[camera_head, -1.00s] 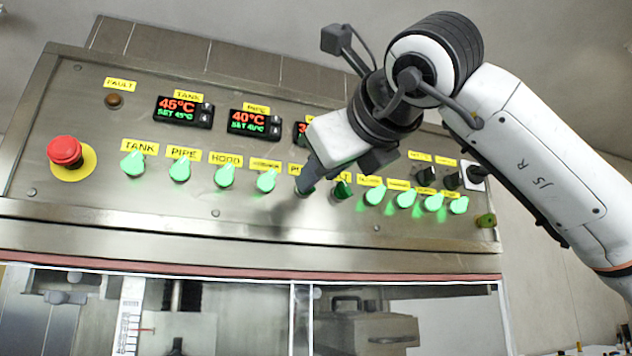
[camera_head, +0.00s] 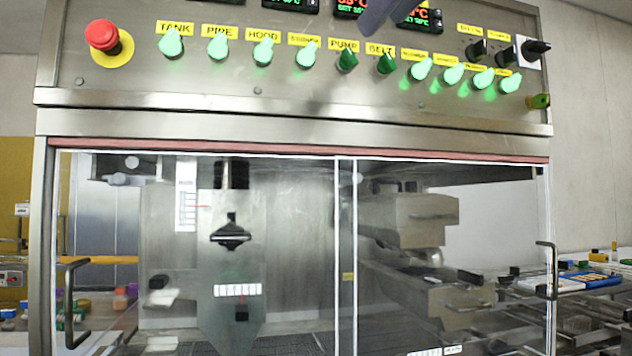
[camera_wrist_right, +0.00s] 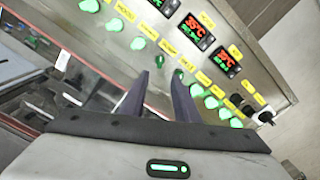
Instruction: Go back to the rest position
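The control panel (camera_head: 230,75) spans the top of the head view. Its row of green knobs includes the lit tank knob (camera_head: 171,44), pipe knob (camera_head: 218,46) and hood knob (camera_head: 264,52). The pump knob (camera_head: 347,61) and belt knob (camera_head: 387,64) look darker. My right gripper (camera_head: 376,20) shows only as a dark finger at the top edge, in front of the displays. In the right wrist view, my right gripper (camera_wrist_right: 160,74) has two fingers apart with nothing held between them, pointing at the panel. My left gripper is not in view.
A red emergency button (camera_head: 102,36) sits at the panel's left. Below are glazed doors with a left handle (camera_head: 75,303) and a right handle (camera_head: 547,270) sticking out. Tables with small items stand on both sides.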

